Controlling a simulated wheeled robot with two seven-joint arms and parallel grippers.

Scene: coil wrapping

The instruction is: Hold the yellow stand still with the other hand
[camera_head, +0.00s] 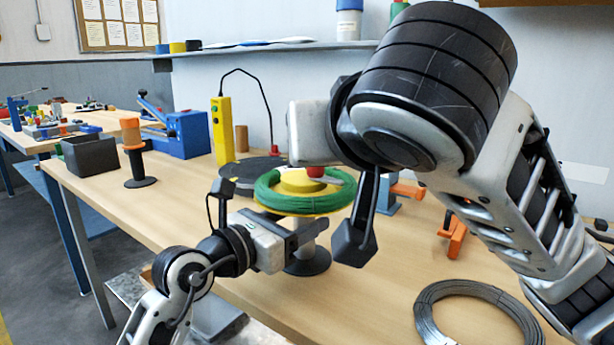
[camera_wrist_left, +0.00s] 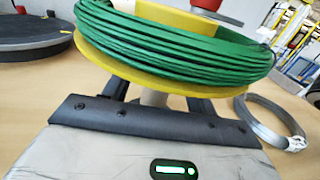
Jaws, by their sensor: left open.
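The yellow stand (camera_head: 299,182) is upright on the workbench, with a pale post and a dark round base (camera_head: 307,262). A green coil (camera_head: 268,191) lies around its yellow top; the coil also shows in the left wrist view (camera_wrist_left: 170,48). My left gripper (camera_head: 305,236) is open just below the yellow disc. In the left wrist view its fingers reach to either side of the post (camera_wrist_left: 154,97); contact cannot be told. My right gripper (camera_head: 318,160) is over the stand's top, by a red knob (camera_head: 315,171). Its fingers are mostly hidden.
A grey wire coil (camera_head: 432,313) lies at the front right of the bench. Orange clamps (camera_head: 453,236) stand right of the stand. Behind it are a dark disc (camera_head: 243,171), a yellow pendant box (camera_head: 222,131) and a blue machine (camera_head: 187,133). The front left bench top is clear.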

